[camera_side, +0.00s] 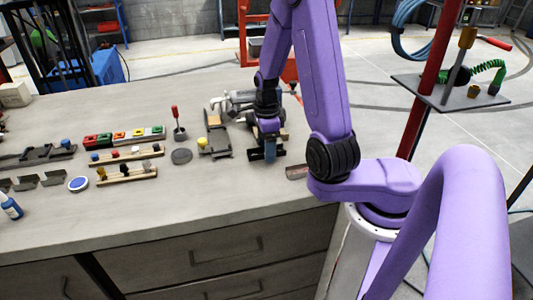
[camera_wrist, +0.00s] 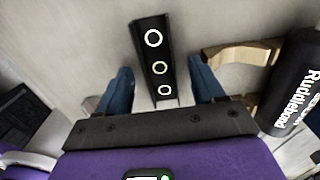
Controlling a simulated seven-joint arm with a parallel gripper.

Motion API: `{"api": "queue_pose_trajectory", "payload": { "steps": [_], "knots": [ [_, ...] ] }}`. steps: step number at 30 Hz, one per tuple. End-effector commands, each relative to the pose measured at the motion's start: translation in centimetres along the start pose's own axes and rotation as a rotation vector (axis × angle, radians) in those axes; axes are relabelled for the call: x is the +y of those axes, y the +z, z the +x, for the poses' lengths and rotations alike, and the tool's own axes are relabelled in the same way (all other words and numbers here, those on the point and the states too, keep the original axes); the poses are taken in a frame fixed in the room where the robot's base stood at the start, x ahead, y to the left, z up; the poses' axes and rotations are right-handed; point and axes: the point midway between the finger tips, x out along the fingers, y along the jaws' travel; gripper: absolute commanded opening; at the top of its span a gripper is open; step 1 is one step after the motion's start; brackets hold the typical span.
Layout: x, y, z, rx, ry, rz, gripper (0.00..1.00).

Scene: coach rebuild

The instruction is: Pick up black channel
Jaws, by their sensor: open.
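The black channel (camera_wrist: 152,38) is a long dark bar with three white-ringed circles along it. In the wrist view it lies on the grey bench, tilted slightly, its near end between my fingers. My gripper (camera_wrist: 160,78) has two blue fingers, spread apart with one on each side of the channel and visible gaps between. In the side view my gripper (camera_side: 265,153) points down, low over the bench. A dark strip shows beside its fingers there, but the channel is mostly hidden and I cannot tell the exact height.
In the wrist view a tan bracket (camera_wrist: 240,54) and a black lettered cylinder (camera_wrist: 296,85) lie close to the right finger. In the side view, a grey fixture (camera_side: 217,142), a dark disc (camera_side: 181,156) and a red-handled tool (camera_side: 175,114) stand left. Bare bench lies in front.

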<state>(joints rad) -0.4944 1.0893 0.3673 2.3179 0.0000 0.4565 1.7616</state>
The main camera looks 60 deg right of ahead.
Motion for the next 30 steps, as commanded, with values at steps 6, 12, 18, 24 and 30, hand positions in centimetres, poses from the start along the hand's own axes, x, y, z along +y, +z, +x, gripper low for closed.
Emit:
{"api": "queue_pose_trajectory", "payload": {
  "steps": [6, 12, 18, 24, 30],
  "knots": [
    [0.0, 0.0, 0.1, 0.0, 0.0, 0.0, 0.68],
    [0.0, 0.0, 0.1, 0.0, 0.0, 0.0, 0.13],
    [0.0, 0.0, 0.1, 0.0, 0.0, 0.0, 0.08],
    [0.0, 0.0, -0.1, 0.0, -0.002, 0.0, 0.08],
    [-0.1, 0.0, -1.4, -0.001, -0.005, 0.0, 0.08]
  ]
}}
